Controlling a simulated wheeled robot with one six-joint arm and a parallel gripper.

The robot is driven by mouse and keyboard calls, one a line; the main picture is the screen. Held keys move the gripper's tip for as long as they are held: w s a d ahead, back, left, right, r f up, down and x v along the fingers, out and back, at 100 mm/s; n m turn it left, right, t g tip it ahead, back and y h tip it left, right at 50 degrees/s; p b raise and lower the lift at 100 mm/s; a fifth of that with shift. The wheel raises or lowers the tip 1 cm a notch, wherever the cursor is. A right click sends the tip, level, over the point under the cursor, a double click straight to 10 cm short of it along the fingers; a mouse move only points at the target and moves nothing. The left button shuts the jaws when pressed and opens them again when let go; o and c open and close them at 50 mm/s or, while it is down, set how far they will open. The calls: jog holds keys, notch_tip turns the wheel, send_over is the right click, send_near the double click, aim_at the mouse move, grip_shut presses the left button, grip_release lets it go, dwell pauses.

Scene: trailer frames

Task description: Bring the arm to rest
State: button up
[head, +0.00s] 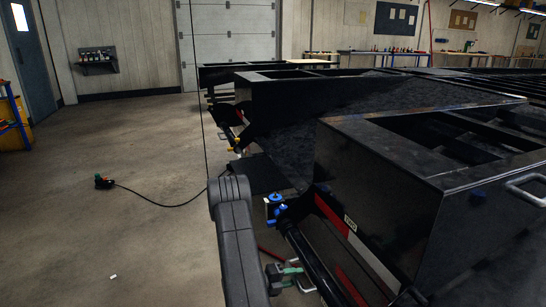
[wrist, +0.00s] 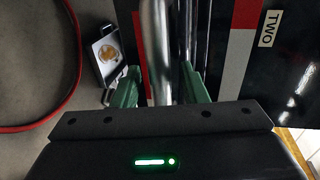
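My gripper (wrist: 160,88) shows in the wrist view with its two green fingers apart. In the head view, my dark grey arm (head: 236,245) rises at the lower middle, beside the trailer frames. I cannot make out the gripper there for certain.
A black trailer frame (head: 375,200) with a red and white stripe stands close on the right. A red hose (wrist: 70,75) lies on the floor. Open floor (head: 130,230) lies left.

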jog(key=shift+d, duration=0.25)
jog(key=shift+a, duration=0.1)
jog(key=p+v, duration=0.3)
jog(key=v, duration=1.1)
jog(key=b+x, duration=0.3)
jog(key=x, duration=1.1)
jog(key=shift+d+f, duration=0.15)
jog(key=shift+d, duration=0.1)
jog(key=s+d+b, duration=0.1)
jog(key=s+d, duration=0.1)
jog(key=s, duration=0.5)
jog(key=s+d+b, duration=0.1)
jog(key=s+d, duration=0.2)
jog(key=s, duration=0.4)
jog(key=p+v, duration=0.2)
jog(key=v, duration=0.9)
jog(key=shift+p, duration=0.4)
